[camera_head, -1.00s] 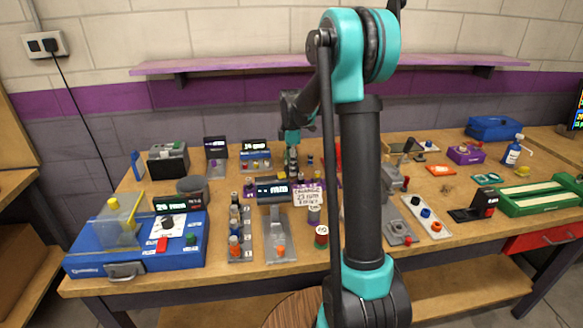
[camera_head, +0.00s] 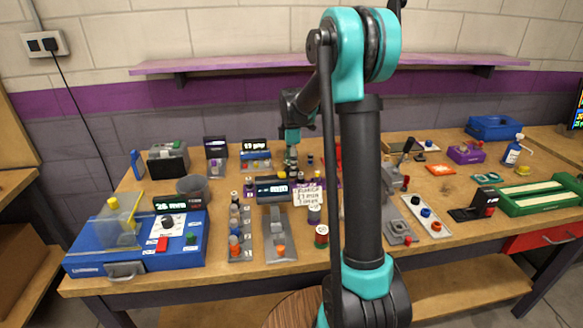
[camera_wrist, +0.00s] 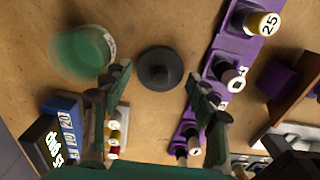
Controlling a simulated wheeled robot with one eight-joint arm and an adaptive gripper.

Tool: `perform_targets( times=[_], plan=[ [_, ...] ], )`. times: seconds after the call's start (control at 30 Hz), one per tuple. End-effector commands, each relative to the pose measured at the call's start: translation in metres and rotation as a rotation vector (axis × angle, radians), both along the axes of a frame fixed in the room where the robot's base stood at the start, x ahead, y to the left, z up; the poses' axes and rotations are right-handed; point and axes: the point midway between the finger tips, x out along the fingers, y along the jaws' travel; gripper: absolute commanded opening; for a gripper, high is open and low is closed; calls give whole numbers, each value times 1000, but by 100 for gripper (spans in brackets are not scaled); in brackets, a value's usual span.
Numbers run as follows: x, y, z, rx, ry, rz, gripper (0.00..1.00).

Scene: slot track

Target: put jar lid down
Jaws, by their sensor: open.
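A round dark disc with a raised knob, which looks like the jar lid (camera_wrist: 158,69), lies knob up on the wooden table in the wrist view. My gripper (camera_wrist: 160,86) is open, with one finger on either side of the lid in the picture and a gap to each. Nothing is held between the fingers. A round green item with a white label (camera_wrist: 82,50), possibly the jar, stands to the left of the lid. In the head view my gripper (camera_head: 291,155) is over the back middle of the table; the lid cannot be made out there.
A purple rack with numbered pieces (camera_wrist: 222,70) stands close to the right of my gripper. A blue box with a display (camera_wrist: 65,120) is at the lower left. A grey cup (camera_head: 192,188) stands at the left of the table in the head view.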

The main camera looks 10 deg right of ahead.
Motion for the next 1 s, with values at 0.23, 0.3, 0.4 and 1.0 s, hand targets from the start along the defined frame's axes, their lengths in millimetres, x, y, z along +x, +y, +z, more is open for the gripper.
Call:
perform_targets(
  times=[0.23,0.3,0.4,1.0],
  plan=[
    [-1,0,50,0,0,0,59],
    [0,0,64,0,0,0,59],
    [-1,0,82,0,0,0,59],
    [0,0,110,0,0,0,59]
  ],
)
